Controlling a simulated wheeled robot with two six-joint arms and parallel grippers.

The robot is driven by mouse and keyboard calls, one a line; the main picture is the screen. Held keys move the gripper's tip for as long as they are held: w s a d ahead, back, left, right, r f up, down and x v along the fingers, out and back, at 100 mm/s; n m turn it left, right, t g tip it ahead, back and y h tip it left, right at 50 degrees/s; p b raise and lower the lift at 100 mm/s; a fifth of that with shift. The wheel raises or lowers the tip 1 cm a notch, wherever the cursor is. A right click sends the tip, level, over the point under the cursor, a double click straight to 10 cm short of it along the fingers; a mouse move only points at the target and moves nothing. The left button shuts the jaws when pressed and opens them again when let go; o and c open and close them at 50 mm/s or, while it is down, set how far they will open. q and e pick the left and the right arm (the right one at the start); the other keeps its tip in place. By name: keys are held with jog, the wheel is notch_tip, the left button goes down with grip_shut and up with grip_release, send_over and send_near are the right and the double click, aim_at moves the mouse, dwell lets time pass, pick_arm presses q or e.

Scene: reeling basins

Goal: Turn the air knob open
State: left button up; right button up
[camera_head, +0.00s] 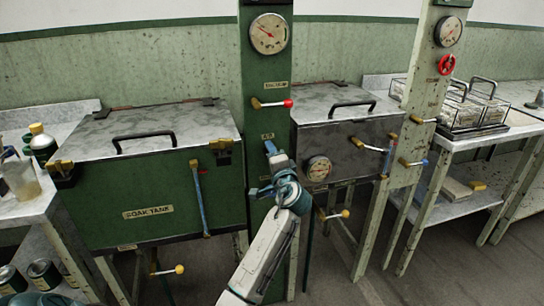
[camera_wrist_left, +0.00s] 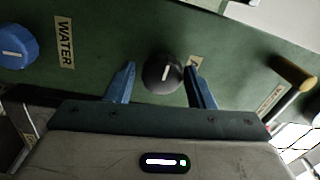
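The air knob (camera_wrist_left: 162,74) is a round black knob with a white pointer line, on the green post (camera_head: 266,75) below the AIR label (camera_head: 267,136). The knob cannot be made out in the head view, where my gripper covers that part. My left gripper (camera_wrist_left: 160,72) is open, with its blue fingers on either side of the knob and small gaps between. It also shows in the head view (camera_head: 269,168) in front of the post. Whether the fingertips reach the knob's depth is unclear. My right gripper is out of view.
A blue knob (camera_wrist_left: 17,46) by the WATER label (camera_wrist_left: 64,42) is on the same post. The green soak tank (camera_head: 150,190) is left, a grey basin (camera_head: 340,145) right.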

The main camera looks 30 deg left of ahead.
pick_arm(q)
jog(key=shift+o, duration=0.7)
jog(key=v, duration=1)
jog(key=shift+s+d+b, duration=0.25)
jog(key=shift+s+b, duration=0.1)
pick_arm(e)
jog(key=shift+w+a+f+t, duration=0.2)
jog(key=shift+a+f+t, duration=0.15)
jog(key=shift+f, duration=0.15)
pick_arm(q)
jog(key=shift+f, duration=0.1)
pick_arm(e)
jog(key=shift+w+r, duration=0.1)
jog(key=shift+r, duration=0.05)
